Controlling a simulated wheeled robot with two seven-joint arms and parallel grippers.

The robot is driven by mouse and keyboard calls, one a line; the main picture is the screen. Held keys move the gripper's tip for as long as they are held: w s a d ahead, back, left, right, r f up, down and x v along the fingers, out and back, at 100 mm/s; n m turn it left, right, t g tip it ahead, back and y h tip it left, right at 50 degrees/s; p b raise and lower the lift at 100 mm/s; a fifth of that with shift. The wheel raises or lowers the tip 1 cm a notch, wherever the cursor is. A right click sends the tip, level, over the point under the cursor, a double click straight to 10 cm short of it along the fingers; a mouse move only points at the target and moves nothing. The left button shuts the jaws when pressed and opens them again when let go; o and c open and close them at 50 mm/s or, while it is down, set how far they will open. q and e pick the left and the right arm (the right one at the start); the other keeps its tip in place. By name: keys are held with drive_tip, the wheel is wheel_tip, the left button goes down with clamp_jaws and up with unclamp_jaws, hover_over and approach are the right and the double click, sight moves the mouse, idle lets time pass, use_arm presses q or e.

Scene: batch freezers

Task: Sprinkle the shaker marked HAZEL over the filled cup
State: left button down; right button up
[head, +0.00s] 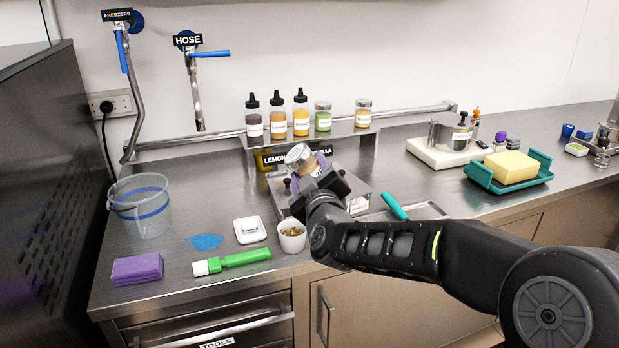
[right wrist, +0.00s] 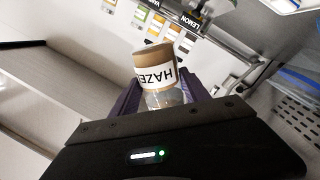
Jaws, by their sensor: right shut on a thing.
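The HAZEL shaker (right wrist: 157,78) is a small clear jar with brown contents or cap and a white label, upside down in lettering in the right wrist view. My right gripper (head: 313,177) is shut on it, and the shaker (head: 300,156) is tilted in the head view. They are above the counter, up and slightly right of the filled cup. The filled cup (head: 292,236) is small and white, holds brownish bits, and stands upright near the counter's front edge. My left gripper is not in view.
Bottles and jars (head: 301,116) stand on a raised shelf behind. A teal tray with a yellow block (head: 514,167) is at right.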

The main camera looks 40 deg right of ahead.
sight(310, 159)
drive_tip(key=shift+r+m, duration=0.55)
drive_tip(key=shift+m, duration=0.35)
drive_tip(key=shift+r+m+b, duration=0.1)
drive_tip(key=shift+m+b, duration=0.35)
drive_tip(key=shift+m, duration=0.15)
drive_tip(key=shift+r+m+b, duration=0.35)
drive_tip(key=shift+m+b, duration=0.15)
drive_tip(key=shift+m, duration=0.6)
drive_tip(key=r+m, duration=0.1)
drive_tip(key=m, duration=0.1)
drive_tip(key=shift+m+b, duration=0.3)
drive_tip(key=shift+m, duration=0.1)
